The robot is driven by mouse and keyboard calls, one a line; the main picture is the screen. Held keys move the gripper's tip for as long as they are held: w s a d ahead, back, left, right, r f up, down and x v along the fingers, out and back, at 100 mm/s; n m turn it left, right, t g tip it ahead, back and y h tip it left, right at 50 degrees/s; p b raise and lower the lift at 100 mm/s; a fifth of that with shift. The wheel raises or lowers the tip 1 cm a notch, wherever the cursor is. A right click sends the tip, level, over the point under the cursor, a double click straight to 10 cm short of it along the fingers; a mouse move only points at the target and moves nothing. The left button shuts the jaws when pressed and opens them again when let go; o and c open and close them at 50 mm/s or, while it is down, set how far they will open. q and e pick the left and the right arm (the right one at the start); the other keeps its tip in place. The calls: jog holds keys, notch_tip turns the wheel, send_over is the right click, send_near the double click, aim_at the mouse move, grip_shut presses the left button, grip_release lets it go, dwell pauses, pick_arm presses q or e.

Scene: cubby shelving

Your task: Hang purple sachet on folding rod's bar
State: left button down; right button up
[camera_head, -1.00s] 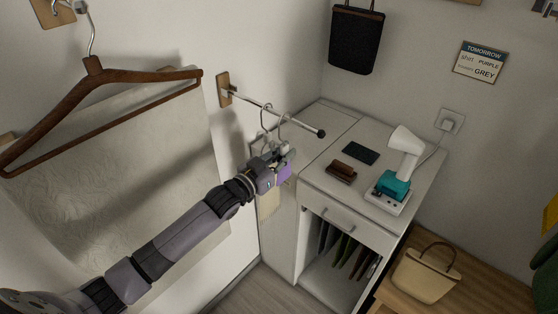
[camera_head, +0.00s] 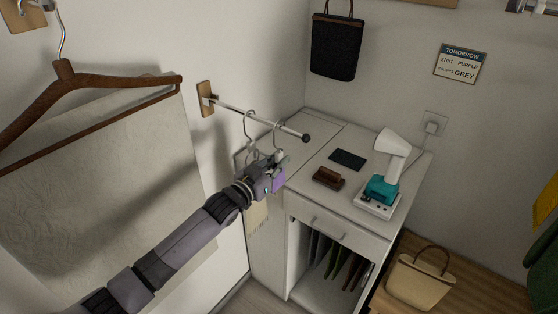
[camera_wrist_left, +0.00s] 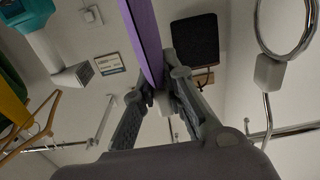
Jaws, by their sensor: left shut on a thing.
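The purple sachet (camera_head: 279,184) is held at my left gripper (camera_head: 274,164), beside the wall near the rod. In the left wrist view the sachet (camera_wrist_left: 146,40) is a purple strip, and the left gripper's fingers (camera_wrist_left: 166,98) are closed on it. The folding rod's bar (camera_head: 230,106) sticks out from a wooden wall plate and ends in a dark knob. A wire hook (camera_head: 277,127) rises above my gripper at the bar; I cannot tell whether it is around the bar or in front. Another hook (camera_head: 249,122) is farther in, with a cream tag (camera_head: 257,214) below. The right gripper is out of view.
A wooden hanger (camera_head: 120,80) with pale cloth hangs at the left. A white cabinet (camera_head: 300,208) stands right of the gripper, carrying a brush, a dark wallet and a teal-and-white device (camera_head: 383,188). A black bag (camera_head: 336,45) hangs on the back wall.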

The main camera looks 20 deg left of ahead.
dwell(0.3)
pick_arm(q)
jog(key=c, duration=1.6)
grip_release()
jog(key=shift+f, duration=0.1)
jog(key=v, duration=1.2)
